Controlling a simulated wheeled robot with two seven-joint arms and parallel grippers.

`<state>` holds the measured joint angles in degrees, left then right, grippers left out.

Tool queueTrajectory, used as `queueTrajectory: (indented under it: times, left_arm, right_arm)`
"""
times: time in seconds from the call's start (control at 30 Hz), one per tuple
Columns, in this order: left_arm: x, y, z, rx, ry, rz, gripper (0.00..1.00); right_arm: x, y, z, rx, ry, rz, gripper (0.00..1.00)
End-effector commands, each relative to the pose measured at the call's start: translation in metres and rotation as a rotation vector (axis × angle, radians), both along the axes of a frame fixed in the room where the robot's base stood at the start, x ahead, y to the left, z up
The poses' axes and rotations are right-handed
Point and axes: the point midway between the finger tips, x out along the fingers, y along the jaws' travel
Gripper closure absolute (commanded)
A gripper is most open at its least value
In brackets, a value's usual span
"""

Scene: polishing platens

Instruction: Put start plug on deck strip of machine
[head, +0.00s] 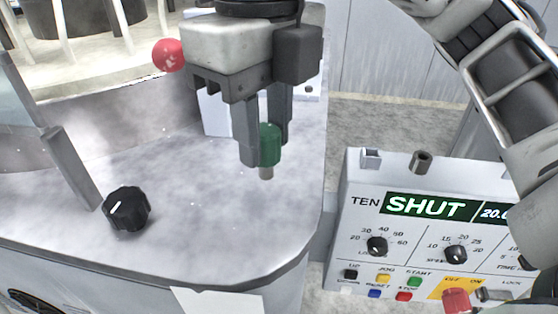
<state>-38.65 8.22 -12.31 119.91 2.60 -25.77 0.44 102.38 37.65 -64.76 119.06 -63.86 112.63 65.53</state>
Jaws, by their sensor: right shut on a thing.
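The start plug, a green cylinder (269,145) with a short metal tip pointing down, is between the fingers of my right gripper (262,150). The gripper is shut on it and points down, holding it upright. The deck strip of the machine (215,205) is the flat, worn grey metal surface below. The plug shows over the right part of the deck, near its right edge. I cannot tell how large the gap under its tip is. My left gripper is not in view.
A black knob (127,211) stands on the deck at the left, beside an upright grey bar (71,168). A red ball (167,55) is at the upper left. A control panel (349,255) reading "SHUT" stands right of the deck. A red piece (456,300) is at its lower edge.

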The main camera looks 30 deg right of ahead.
Motion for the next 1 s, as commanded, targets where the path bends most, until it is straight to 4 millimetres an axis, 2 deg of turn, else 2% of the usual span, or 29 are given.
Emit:
queueTrajectory:
  times: [0.1,0.23,0.37,0.47,0.73,0.83,1.0]
  left_arm:
    - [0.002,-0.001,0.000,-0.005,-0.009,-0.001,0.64]
    - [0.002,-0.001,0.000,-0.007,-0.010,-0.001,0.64]
    - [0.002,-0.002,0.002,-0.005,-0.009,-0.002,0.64]
    - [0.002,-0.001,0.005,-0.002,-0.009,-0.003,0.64]
    - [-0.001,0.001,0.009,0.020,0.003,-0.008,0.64]
    - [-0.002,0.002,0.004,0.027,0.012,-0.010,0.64]
    - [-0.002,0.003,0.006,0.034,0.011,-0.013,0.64]
  right_arm:
    - [-0.007,0.001,0.003,0.000,-0.002,-0.141,0.95]
    - [-0.011,0.002,0.006,0.000,-0.002,-0.235,0.95]
    - [-0.004,-0.003,0.004,0.000,0.003,-0.273,0.95]
    - [0.013,-0.012,-0.004,-0.001,0.005,-0.279,0.95]
    - [0.072,-0.044,-0.034,-0.001,0.005,-0.278,0.95]
    - [0.085,-0.051,-0.056,-0.002,0.004,-0.274,0.95]
    - [0.101,-0.058,-0.077,-0.001,0.002,-0.271,0.95]
